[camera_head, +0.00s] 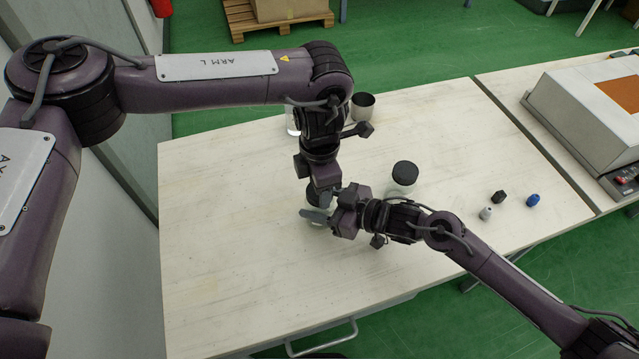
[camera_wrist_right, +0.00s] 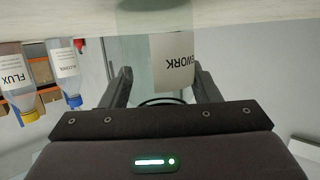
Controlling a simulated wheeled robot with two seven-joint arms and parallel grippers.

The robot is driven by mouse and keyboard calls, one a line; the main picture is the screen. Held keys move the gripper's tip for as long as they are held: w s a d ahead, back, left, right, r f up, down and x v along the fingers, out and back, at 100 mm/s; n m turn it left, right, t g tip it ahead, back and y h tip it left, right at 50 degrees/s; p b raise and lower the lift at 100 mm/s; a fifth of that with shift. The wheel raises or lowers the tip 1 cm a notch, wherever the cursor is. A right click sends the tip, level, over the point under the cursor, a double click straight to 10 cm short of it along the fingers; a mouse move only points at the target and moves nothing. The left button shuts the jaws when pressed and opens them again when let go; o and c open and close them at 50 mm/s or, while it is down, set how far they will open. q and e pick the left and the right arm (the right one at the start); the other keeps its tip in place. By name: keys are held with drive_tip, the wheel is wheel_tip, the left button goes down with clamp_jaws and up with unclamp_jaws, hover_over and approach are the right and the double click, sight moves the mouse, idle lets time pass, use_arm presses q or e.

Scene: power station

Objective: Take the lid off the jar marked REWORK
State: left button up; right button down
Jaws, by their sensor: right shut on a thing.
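The jar marked REWORK (camera_wrist_right: 173,66) shows upside down in the right wrist view, between the two fingers of my right gripper (camera_wrist_right: 165,88). In the head view my right gripper (camera_head: 318,217) comes in from the right and is shut on the jar's body, which is mostly hidden there. The jar stands on the table. A dark lid (camera_head: 313,196) shows partly at its top. My left gripper (camera_head: 322,190) points down from above, right at the lid. Its fingers are largely hidden, so I cannot tell whether they touch or hold the lid.
Another jar with a black lid (camera_head: 404,172) stands right of the grippers. Small black (camera_head: 498,196), grey (camera_head: 486,213) and blue (camera_head: 533,200) pieces lie at right. The FLUX bottle (camera_wrist_right: 14,80) and another bottle (camera_wrist_right: 67,72) show in the wrist view. The table's left front is clear.

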use_arm(q)
drive_tip(key=o, duration=1.1)
drive_tip(key=shift+r, duration=0.1)
